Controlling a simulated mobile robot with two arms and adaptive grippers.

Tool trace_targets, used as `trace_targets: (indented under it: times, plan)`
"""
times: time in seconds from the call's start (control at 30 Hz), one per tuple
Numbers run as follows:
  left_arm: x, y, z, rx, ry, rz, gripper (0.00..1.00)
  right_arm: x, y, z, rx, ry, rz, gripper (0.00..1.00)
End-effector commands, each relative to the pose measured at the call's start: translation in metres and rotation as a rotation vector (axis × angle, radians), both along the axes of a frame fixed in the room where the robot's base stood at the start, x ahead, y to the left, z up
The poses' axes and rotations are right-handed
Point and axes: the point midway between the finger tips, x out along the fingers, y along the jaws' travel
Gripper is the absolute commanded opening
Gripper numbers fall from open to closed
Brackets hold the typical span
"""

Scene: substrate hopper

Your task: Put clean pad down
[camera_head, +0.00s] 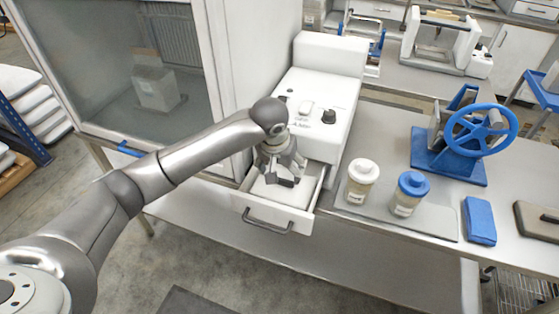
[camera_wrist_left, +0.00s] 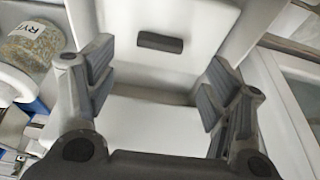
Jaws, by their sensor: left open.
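A drawer (camera_head: 240,204) is pulled out of the front of the white machine (camera_head: 318,110). A flat white pad (camera_head: 272,212) lies in the drawer. My left gripper (camera_head: 285,180) is over the drawer, pointing down, with its fingers apart. In the left wrist view the open fingers (camera_wrist_left: 158,88) stand on either side, with nothing clearly held between them. The white pad (camera_wrist_left: 155,130) shows below and between them. I cannot tell whether the fingers touch it. My right gripper is not in view.
Right of the drawer, a white-lidded jar (camera_head: 361,182) and a blue-lidded jar (camera_head: 408,194) stand on a grey tray (camera_head: 435,220). A blue block (camera_head: 479,221) and a blue handwheel device (camera_head: 450,160) are farther right. A glass-fronted cabinet (camera_head: 110,65) stands left.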

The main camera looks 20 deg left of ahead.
Motion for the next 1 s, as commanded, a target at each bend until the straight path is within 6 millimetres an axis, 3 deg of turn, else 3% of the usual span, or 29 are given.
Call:
trace_targets:
  times: [0.2, 0.33, 1.0]
  plan:
    - [-0.011, 0.0, 0.038, -0.002, -0.002, 0.0, 0.74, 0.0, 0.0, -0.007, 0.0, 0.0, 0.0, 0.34]
    - [-0.015, 0.0, 0.05, -0.001, 0.0, 0.0, 0.74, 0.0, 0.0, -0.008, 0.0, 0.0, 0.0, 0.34]
    - [-0.017, 0.0, 0.055, 0.0, 0.002, 0.001, 0.74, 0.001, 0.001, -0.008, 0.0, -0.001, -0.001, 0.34]
